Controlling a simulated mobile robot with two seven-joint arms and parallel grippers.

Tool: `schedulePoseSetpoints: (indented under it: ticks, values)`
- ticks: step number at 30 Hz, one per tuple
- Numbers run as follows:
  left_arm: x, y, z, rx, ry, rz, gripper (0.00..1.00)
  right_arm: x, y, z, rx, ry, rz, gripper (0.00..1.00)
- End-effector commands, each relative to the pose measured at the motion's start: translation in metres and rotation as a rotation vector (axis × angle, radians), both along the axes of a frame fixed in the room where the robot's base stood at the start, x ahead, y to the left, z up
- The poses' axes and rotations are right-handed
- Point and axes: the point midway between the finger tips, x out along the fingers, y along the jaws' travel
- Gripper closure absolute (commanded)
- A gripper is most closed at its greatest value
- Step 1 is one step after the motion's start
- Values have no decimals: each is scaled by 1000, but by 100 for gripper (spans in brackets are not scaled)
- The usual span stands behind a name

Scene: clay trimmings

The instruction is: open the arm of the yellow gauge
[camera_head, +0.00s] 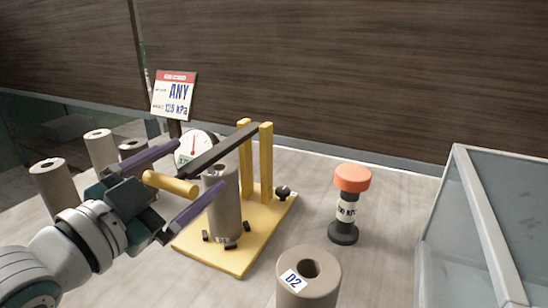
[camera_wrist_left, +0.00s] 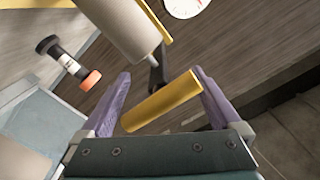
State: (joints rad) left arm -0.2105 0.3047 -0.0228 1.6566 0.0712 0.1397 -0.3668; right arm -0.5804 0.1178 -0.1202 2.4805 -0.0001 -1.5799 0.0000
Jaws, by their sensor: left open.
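The yellow gauge has a flat base (camera_head: 240,250), two uprights (camera_head: 265,165) and a dark arm (camera_head: 225,148) reaching out from the uprights over a clay cylinder (camera_head: 226,212). A yellow handle (camera_head: 170,183) is at the arm's outer end; it also shows in the left wrist view (camera_wrist_left: 160,102). My left gripper (camera_head: 198,165) is open, its two purple fingers on either side of the handle. In the left wrist view the handle lies slantwise between the fingers (camera_wrist_left: 162,78); whether either finger touches it I cannot tell. My right gripper is not in view.
A white dial (camera_head: 193,148) and a sign (camera_head: 174,95) stand behind the arm. An orange-capped plug (camera_head: 352,180) and a clay cylinder marked D2 (camera_head: 310,275) stand to the right, near a clear-walled bin (camera_head: 480,220). More cylinders (camera_head: 100,150) stand at left.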

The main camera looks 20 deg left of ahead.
Motion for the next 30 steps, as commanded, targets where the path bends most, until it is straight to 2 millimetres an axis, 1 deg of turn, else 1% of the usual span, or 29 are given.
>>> schedulePoseSetpoints:
  ticks: [1,5,13,14,30]
  values:
    - [6,0,0,0,-1,0,2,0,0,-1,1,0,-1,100]
    - [13,-1,0,0,1,1,2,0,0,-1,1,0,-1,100]
    - [15,-1,0,0,1,0,2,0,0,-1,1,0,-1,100]
    - [15,-1,0,0,1,0,4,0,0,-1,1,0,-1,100]
    - [14,-1,0,-2,1,1,64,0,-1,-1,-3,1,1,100]
